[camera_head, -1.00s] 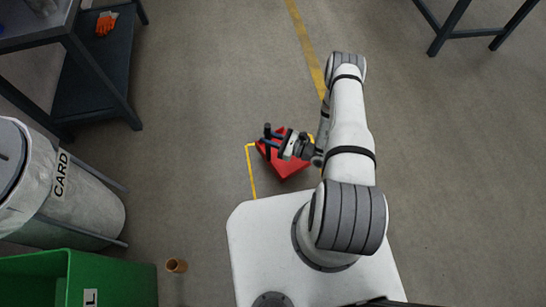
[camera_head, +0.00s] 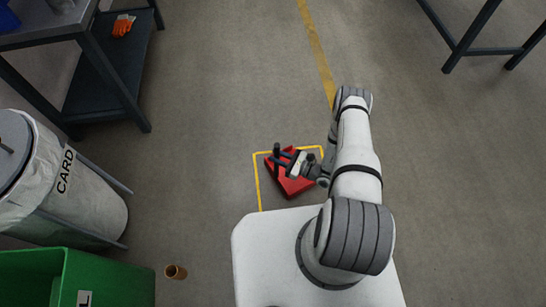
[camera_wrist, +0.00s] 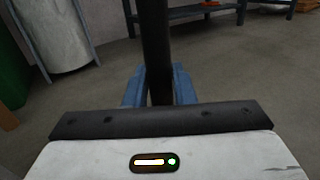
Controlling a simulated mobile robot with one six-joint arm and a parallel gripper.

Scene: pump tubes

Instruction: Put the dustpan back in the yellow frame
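The red dustpan (camera_head: 298,187) is just in front of my base in the head view. It appears inside the outline of the yellow frame (camera_head: 257,180) marked on the floor. Whether it touches the floor I cannot tell. My gripper (camera_head: 282,160) is over it. In the wrist view the dark upright handle (camera_wrist: 155,40) stands between the two blue fingers of my gripper (camera_wrist: 159,90), which are closed around it. My arm and base hide the right and near parts of the frame.
A CARD bin (camera_head: 75,190) and a green crate (camera_head: 110,280) stand at left. A brown cup-like object (camera_head: 176,272) is on the floor near the crate. A dark shelf table (camera_head: 110,70) is at upper left, another table (camera_head: 465,45) at upper right. The middle floor is clear.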

